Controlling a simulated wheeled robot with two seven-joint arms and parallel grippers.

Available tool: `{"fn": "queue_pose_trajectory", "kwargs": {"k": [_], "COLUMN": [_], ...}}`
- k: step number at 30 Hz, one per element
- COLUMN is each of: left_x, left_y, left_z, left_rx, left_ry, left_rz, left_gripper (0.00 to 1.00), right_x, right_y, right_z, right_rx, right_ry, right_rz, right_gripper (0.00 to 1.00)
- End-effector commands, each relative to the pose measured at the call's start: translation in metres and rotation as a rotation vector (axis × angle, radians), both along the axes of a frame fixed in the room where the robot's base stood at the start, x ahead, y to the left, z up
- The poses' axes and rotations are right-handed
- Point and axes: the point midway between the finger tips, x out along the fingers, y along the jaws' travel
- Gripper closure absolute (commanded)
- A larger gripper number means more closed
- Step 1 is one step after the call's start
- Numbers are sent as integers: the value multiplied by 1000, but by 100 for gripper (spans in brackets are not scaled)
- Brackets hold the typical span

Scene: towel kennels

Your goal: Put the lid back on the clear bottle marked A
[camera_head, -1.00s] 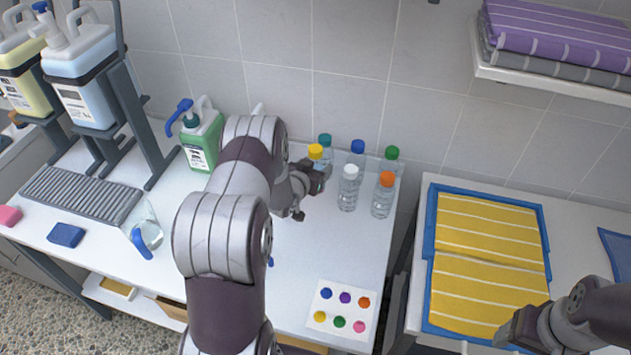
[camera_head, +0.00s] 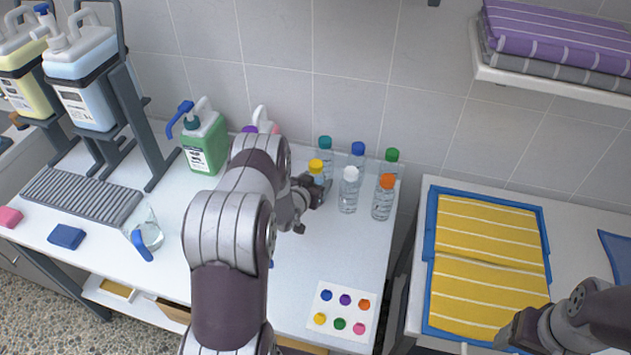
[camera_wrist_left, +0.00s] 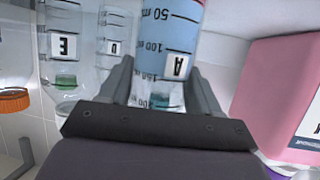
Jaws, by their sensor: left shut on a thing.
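The bottle marked A shows between the fingers in the left wrist view (camera_wrist_left: 176,65), with its letter upside down and its body tinted blue. My left gripper (camera_head: 318,190) is shut on it. In the head view it appears to be the clear bottle with the yellow cap (camera_head: 316,167), whose body is mostly hidden by the gripper. Whether it touches the table I cannot tell. A small blue thing (camera_head: 271,263) peeks out beside my left arm, mostly hidden; I cannot tell if it is a lid. My right gripper (camera_head: 515,330) is at the lower right, its opening unclear.
Bottles with white (camera_head: 348,192), orange (camera_head: 382,200), teal (camera_head: 325,150), blue (camera_head: 357,158) and green (camera_head: 390,163) caps stand close by. A card with coloured dots (camera_head: 342,312) lies in front. A green jug (camera_head: 205,145) stands left. The table's front middle is mostly clear.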

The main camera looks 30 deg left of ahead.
Motion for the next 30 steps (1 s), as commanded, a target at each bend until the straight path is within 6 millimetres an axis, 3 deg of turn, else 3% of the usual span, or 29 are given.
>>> {"fn": "queue_pose_trajectory", "kwargs": {"k": [1, 3, 14, 30], "left_x": [0, 0, -1, -98], "left_y": [0, 0, 0, -7], "left_z": [-2, -1, 5, 43], "left_rx": [0, 0, 0, -1], "left_ry": [0, 0, 0, 0], "left_rz": [0, 0, 0, 1], "left_gripper": [34, 12, 12, 12], "right_x": [0, 0, 0, 0], "right_y": [0, 0, 0, 0], "right_z": [-3, -1, 5, 0], "right_rx": [0, 0, 0, 0], "right_ry": [0, 0, 0, 0], "right_rz": [0, 0, 0, 0], "right_gripper": [33, 33, 33, 33]}}
